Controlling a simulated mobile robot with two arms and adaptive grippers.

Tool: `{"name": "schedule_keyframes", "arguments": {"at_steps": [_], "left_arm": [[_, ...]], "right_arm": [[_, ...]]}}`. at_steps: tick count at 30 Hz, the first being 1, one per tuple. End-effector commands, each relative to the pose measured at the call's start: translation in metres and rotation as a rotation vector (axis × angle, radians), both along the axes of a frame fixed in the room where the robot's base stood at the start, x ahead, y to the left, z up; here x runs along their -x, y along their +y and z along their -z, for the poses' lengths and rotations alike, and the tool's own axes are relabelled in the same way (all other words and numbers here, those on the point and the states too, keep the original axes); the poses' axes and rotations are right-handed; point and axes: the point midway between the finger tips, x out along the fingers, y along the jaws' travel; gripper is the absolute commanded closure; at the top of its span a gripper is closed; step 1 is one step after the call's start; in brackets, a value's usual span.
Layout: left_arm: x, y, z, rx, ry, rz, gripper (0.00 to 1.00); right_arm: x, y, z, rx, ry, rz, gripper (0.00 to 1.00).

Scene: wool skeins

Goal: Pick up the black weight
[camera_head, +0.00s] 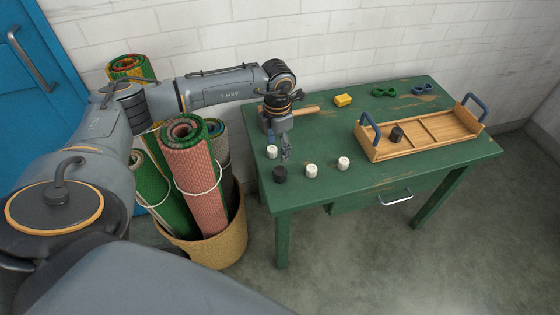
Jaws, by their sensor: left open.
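A black weight (280,174), a short dark cylinder, stands on the green table (380,185) near its left front edge. A second black weight (397,134) is in the left part of the wooden tray (445,149). White weights stand near the first black one: one behind it (272,152), one to its right (311,171) and one farther right (344,163). My left gripper (285,152) points down, open, just behind and slightly right of the front black weight. I cannot tell its height over the table. My right gripper is out of view.
A wooden handle (307,111) sticks out behind my gripper. A basket (222,240) of rolled mats stands left of the table, under my arm. The front middle of the tabletop is clear.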

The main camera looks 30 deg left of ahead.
Motion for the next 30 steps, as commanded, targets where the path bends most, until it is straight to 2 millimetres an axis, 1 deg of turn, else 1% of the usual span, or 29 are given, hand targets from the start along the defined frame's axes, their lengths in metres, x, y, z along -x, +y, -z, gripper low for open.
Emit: {"name": "schedule_keyframes", "arguments": {"at_steps": [1,6,7,9,14,16,24,27,30], "left_arm": [[0.000,0.000,0.017,0.000,0.001,0.000,0.35],[0.000,-0.001,0.051,0.001,0.002,0.000,0.35],[0.000,-0.001,0.055,0.001,0.002,0.000,0.35],[0.000,-0.001,0.062,0.002,0.001,0.000,0.35],[0.000,-0.002,0.068,0.002,0.000,0.001,0.35],[-0.001,-0.003,0.074,0.003,0.001,0.002,0.35],[-0.003,-0.006,0.112,0.003,0.001,0.000,0.35],[-0.003,-0.006,0.117,0.003,0.001,0.000,0.35],[-0.003,-0.006,0.116,0.003,0.001,0.001,0.35]], "right_arm": [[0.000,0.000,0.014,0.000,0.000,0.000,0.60],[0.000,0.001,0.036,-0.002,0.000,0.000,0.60],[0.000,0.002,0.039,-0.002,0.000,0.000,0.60],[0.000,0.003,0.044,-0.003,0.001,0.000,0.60],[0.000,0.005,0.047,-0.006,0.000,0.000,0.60],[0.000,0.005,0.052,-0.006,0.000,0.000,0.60],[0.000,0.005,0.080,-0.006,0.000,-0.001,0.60],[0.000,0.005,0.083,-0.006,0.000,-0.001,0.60],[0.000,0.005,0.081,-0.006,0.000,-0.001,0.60]]}}
